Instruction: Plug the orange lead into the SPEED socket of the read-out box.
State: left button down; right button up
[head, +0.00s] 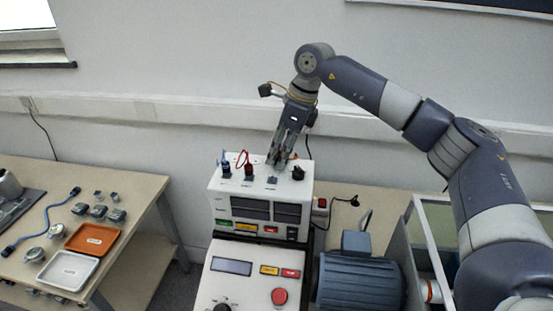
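The white read-out box (219,203) stands in the middle of the head view, with dark displays and coloured labels on its front. A thin orange-red lead (242,158) loops up from a dark plug (249,173) on the box's top. My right gripper (275,164) points down at the top of the box, right of this lead and apart from it. Its fingertips are close to a small grey part (272,180) on the top. Whether the fingers are open or hold something is too small to tell. Socket names cannot be read. My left gripper is out of view.
A blue plug (225,164) stands left of the orange-red lead, and a black part (297,173) stands at the right. A control panel (236,285) with a red button and a blue motor (359,280) are in front. A table with orange and white trays is at left.

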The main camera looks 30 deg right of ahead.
aim_at(280, 152)
jog(key=shift+c, duration=0.3)
grip_shut()
jog(key=shift+r, duration=0.25)
jog(key=shift+r+p, duration=0.1)
jog(key=shift+p, duration=0.2)
jog(key=shift+r+p, duration=1.25)
jog(key=shift+r, duration=0.45)
